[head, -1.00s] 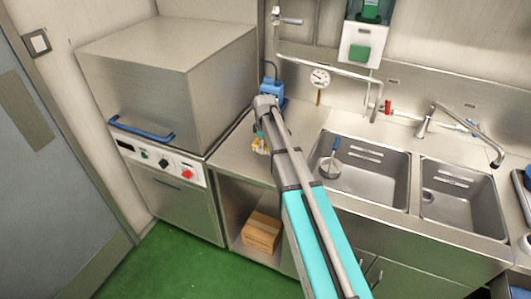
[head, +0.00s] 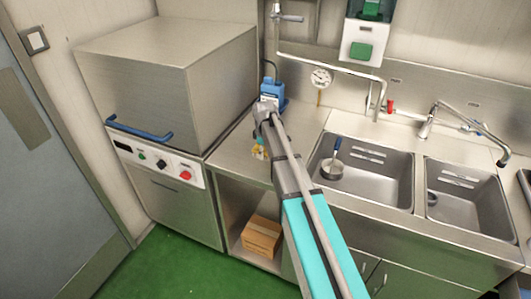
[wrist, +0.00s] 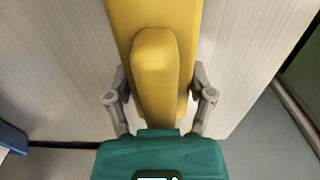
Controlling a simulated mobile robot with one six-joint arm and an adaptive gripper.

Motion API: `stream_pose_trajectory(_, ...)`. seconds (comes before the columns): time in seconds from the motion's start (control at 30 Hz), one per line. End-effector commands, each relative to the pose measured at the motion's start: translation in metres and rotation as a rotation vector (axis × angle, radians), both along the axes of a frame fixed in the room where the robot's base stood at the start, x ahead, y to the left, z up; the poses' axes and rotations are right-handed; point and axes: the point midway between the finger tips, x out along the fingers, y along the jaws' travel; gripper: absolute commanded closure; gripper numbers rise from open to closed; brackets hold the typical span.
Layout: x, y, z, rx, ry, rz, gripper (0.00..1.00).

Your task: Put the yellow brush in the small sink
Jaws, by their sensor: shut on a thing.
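The yellow brush (wrist: 155,65) fills the middle of the wrist view, with its raised handle part toward the camera. My gripper (wrist: 160,98) is shut on it, one finger on each side. In the head view, a small bit of yellow (head: 259,153) shows beside my arm over the counter left of the sinks; most of the brush is hidden there. I cannot tell whether it touches the counter. The small sink (head: 468,205) is the right-hand basin, far to the right of my gripper.
The larger left basin (head: 385,185) holds a pan-like tool with a blue handle (head: 333,165). A faucet (head: 430,120) reaches over the sinks. A blue bottle (head: 272,90) stands at the counter's back. A steel machine (head: 165,80) is on the left, and a cardboard box (head: 262,236) sits below.

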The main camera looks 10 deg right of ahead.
Motion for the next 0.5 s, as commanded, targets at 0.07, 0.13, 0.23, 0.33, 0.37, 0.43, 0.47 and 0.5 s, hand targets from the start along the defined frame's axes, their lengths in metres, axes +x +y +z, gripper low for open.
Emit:
stream_pose_trajectory(0.07, -0.0001, -0.0001, -0.0025, 0.0, 0.0, 0.0, 0.75)
stream_pose_trajectory(0.13, 0.0, 0.0, -0.0043, 0.0, 0.0, 0.0, 0.75)
stream_pose_trajectory(0.23, 0.0, 0.0, -0.0027, 0.0, 0.0, 0.0, 0.12)
stream_pose_trajectory(0.33, -0.0001, -0.0001, -0.0027, 0.0, 0.0, 0.0, 0.0)
stream_pose_trajectory(0.37, -0.0001, -0.0001, -0.0027, 0.0, 0.0, 0.0, 0.0)
stream_pose_trajectory(0.43, -0.0001, -0.0001, -0.0027, 0.0, 0.0, 0.0, 0.0)
stream_pose_trajectory(0.47, 0.0, 0.0, -0.0027, 0.0, 0.0, 0.0, 0.0)
stream_pose_trajectory(0.5, 0.0, 0.0, -0.0027, 0.0, 0.0, 0.0, 0.0)
